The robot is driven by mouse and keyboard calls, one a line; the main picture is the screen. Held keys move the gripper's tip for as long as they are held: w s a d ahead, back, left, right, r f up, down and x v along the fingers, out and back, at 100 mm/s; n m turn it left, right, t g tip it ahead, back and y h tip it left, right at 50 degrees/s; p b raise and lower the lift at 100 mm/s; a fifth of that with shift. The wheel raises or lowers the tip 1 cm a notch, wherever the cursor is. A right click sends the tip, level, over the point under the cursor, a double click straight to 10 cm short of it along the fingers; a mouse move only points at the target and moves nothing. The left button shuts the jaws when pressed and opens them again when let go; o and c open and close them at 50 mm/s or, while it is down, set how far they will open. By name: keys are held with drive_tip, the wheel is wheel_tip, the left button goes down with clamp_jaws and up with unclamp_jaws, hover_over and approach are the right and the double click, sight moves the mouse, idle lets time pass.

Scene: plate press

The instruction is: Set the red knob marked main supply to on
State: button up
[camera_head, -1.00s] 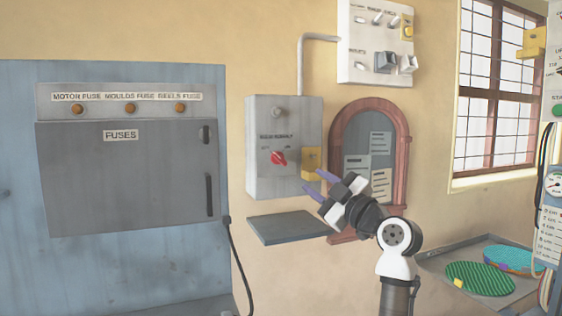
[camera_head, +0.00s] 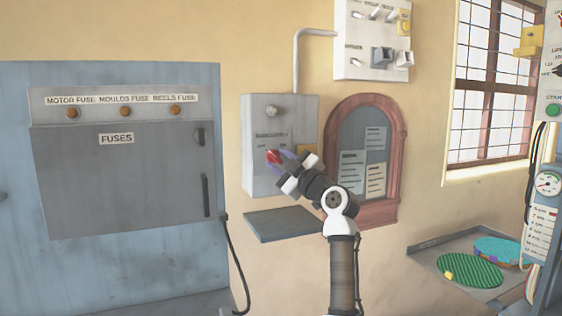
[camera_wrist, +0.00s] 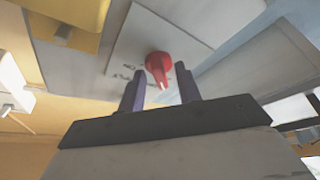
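The red knob (camera_head: 272,157) is on the front of the grey wall box (camera_head: 257,183), under a small label too blurred to read fully. In the wrist view the red knob (camera_wrist: 159,68) has a pale pointer tip and lies just beyond and between the two purple fingers. My gripper (camera_head: 279,160) is in front of the box at knob height, and its fingers overlap the knob in the head view. In the wrist view my gripper (camera_wrist: 160,92) is open, with a finger on each side of the knob's line and gaps showing. Contact with the knob is not visible.
A yellow block (camera_head: 307,151) sits at the box's right edge, close to my gripper. A grey shelf (camera_head: 285,226) juts out below the box. A round-topped framed notice board (camera_head: 398,165) is to the right. A white switch panel (camera_head: 350,62) is above.

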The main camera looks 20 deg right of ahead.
clamp_jaws()
